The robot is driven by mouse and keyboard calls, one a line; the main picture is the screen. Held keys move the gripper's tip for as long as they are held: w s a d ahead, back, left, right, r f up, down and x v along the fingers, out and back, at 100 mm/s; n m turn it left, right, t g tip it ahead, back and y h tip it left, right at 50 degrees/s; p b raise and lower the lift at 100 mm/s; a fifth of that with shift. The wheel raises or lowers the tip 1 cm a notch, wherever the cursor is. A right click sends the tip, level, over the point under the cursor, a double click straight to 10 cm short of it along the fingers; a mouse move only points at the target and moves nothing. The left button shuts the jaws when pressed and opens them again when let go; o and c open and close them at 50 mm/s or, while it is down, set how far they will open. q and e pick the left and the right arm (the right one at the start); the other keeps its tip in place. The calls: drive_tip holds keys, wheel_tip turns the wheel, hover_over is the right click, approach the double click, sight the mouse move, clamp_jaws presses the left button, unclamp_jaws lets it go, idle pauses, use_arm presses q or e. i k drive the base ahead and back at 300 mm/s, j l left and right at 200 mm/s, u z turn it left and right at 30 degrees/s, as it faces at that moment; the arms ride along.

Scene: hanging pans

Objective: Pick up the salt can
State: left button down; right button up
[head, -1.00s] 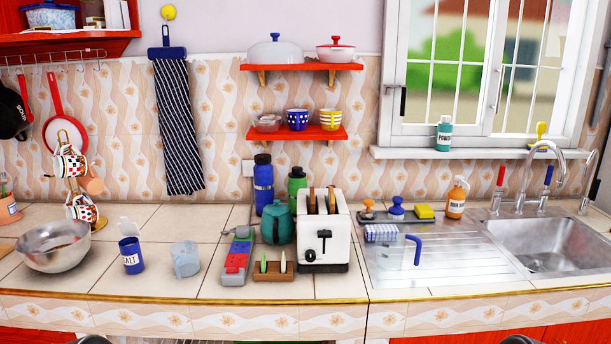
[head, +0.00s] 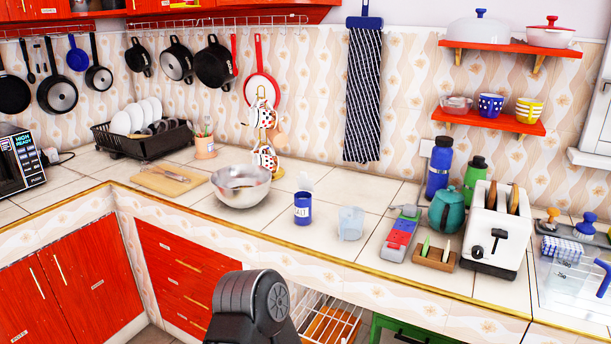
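The salt can (head: 303,208) is a small blue can with a white label reading SALT. It stands upright on the tiled counter (head: 335,190), with a whitish lid-like piece raised above its top. It is right of the steel bowl (head: 241,187) and left of the clear measuring jug (head: 350,223), apart from both. A dark part of my arm shows at the bottom, in front of the counter and well short of the can. Neither gripper's fingers are in view.
A mug tree (head: 262,140) with cups stands behind the bowl. A cutting board (head: 160,182) lies left. The counter's front edge is clear before the can.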

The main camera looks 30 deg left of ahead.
sight(303, 200)
drive_tip(key=u, duration=1.35)
drive_tip(key=i+j, duration=0.15)
drive_tip(key=j, duration=0.2)
drive_tip(key=i+j, duration=0.15)
drive_tip(key=j, duration=0.15)
drive_tip(key=i+j, duration=0.1)
drive_tip(key=j, duration=0.25)
drive_tip(key=i+j, duration=0.15)
drive_tip(key=j, duration=0.2)
drive_tip(key=i+j, duration=0.15)
drive_tip(key=j, duration=0.2)
drive_tip(key=i+j+z, duration=0.1)
drive_tip(key=j, duration=0.2)
